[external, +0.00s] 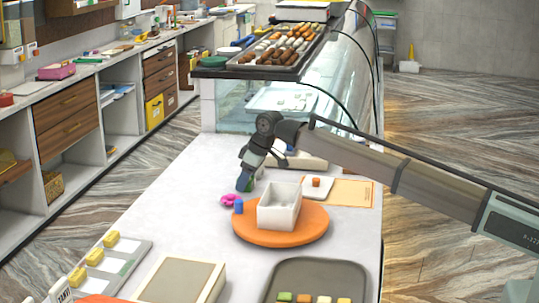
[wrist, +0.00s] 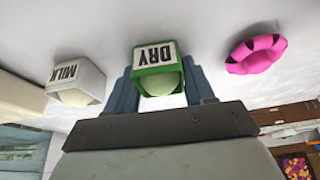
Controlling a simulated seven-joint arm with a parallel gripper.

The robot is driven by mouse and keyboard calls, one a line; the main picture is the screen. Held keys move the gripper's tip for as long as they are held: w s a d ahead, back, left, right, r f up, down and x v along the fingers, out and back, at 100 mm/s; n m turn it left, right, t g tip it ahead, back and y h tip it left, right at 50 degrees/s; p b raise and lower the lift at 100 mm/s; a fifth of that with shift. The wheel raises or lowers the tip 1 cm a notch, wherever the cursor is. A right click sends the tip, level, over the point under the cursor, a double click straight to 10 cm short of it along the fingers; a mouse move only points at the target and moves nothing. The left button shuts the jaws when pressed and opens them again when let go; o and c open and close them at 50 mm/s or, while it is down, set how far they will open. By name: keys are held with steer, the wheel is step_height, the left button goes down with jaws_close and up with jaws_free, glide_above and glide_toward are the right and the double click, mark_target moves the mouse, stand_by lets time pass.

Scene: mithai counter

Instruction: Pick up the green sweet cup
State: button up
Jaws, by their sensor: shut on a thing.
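The green sweet cup (wrist: 172,83) has a white label reading "DRY" and a pale round sweet in it. In the wrist view it sits between both fingers of my gripper (wrist: 160,88), which is shut on it. In the external view my gripper (external: 246,181) points down at the counter behind the orange round board, and a little green of the cup (external: 253,184) shows beside the fingers. I cannot tell whether the cup is touching the counter.
A white cup labelled "MILK" (wrist: 76,82) stands left of my gripper in the wrist view. A pink scalloped ring (wrist: 256,54) lies to the right. A blue cylinder (external: 238,206) and a white box (external: 279,208) on an orange board (external: 250,232) are close by.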

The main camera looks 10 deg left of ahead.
steer(key=shift+r, duration=0.15)
steer(key=r, duration=0.6)
steer(key=s+r, duration=0.1)
steer(key=r, duration=0.2)
steer(key=shift+a, duration=0.2)
steer(key=s+d+r+n, duration=0.1)
steer(key=s+d+r, duration=0.25)
steer(key=s, duration=0.65)
steer(key=s+d+r+n, duration=0.15)
steer(key=s+r, duration=0.25)
steer(key=s, duration=0.7)
steer(key=s+d+f+m, duration=0.1)
steer(key=s+d+m, duration=0.1)
steer(key=d, duration=0.8)
steer(key=shift+n, duration=0.25)
steer(key=shift+f, duration=2.55)
steer(key=shift+f, duration=0.55)
